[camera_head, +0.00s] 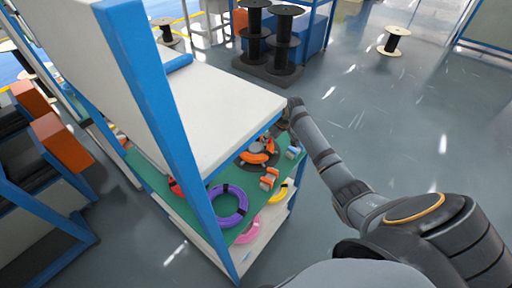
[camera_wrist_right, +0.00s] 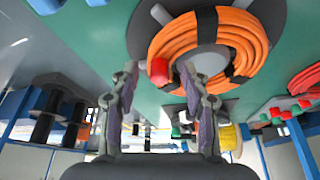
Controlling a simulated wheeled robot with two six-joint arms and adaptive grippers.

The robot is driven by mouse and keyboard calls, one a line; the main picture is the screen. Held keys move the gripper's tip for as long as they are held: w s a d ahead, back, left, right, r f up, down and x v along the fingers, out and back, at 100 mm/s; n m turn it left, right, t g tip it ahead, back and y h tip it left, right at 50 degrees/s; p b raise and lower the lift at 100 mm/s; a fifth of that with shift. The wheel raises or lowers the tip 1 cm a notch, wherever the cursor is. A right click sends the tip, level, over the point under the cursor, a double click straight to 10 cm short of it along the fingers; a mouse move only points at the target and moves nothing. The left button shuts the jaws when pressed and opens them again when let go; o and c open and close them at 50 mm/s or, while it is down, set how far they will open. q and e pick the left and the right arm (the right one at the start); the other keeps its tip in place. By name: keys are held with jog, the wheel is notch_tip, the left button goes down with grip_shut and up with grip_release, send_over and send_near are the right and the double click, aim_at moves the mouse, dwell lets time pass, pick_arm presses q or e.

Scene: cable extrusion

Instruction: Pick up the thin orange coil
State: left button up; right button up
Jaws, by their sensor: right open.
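An orange coil (camera_head: 258,152) with dark bands lies on a dark round base on the green shelf (camera_head: 205,238). In the right wrist view the orange coil (camera_wrist_right: 238,38) is large at the top, around a grey hub (camera_wrist_right: 203,62). My right gripper (camera_wrist_right: 160,72) is open, its fingers apart below and left of the coil's middle. A small red piece (camera_wrist_right: 158,71) shows between the fingertips; I cannot tell what it belongs to. In the head view the right gripper (camera_head: 277,130) is beside the coil, partly hidden by the shelf top. My left gripper is not in view.
A purple coil (camera_head: 228,205) and orange fittings (camera_head: 268,180) share the green shelf. A pink coil (camera_head: 248,230) and a yellow coil (camera_head: 279,194) lie lower. The white top panel (camera_head: 215,110) and blue post (camera_head: 160,120) limit access.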

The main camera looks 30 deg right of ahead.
jog(key=shift+w+f, duration=0.1)
jog(key=shift+f, duration=0.1)
jog(key=shift+r, duration=0.1)
grip_shut()
